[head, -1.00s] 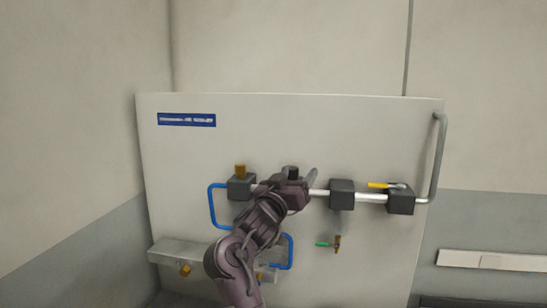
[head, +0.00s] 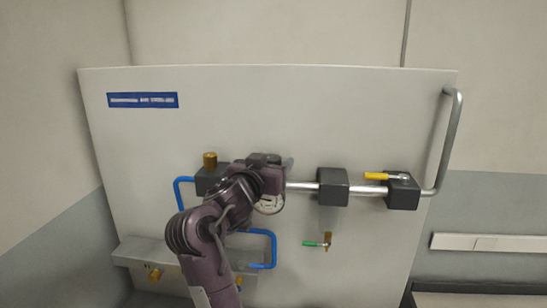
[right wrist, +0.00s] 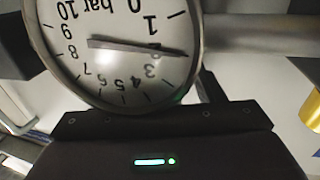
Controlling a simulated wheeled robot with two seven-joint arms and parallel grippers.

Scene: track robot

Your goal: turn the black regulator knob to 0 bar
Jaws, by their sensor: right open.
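The black regulator knob cannot be made out now; my right gripper and wrist cover that part of the pipe in the head view. My right gripper (head: 274,170) is open at the regulator, left of the middle black block. Whether its fingers touch the knob cannot be told. The white pressure gauge (head: 270,203) shows partly below the gripper. In the right wrist view its dial (right wrist: 120,55) appears upside down, marked 0 to 10 bar, with the needle near 2. My left gripper is not in view.
On the panel (head: 390,110) are a black block (head: 333,187), a yellow-handled valve (head: 384,177), a green-handled tap (head: 316,243), a brass fitting (head: 210,160) and blue tubing (head: 274,245). A grey pipe (head: 452,140) bends up at the right.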

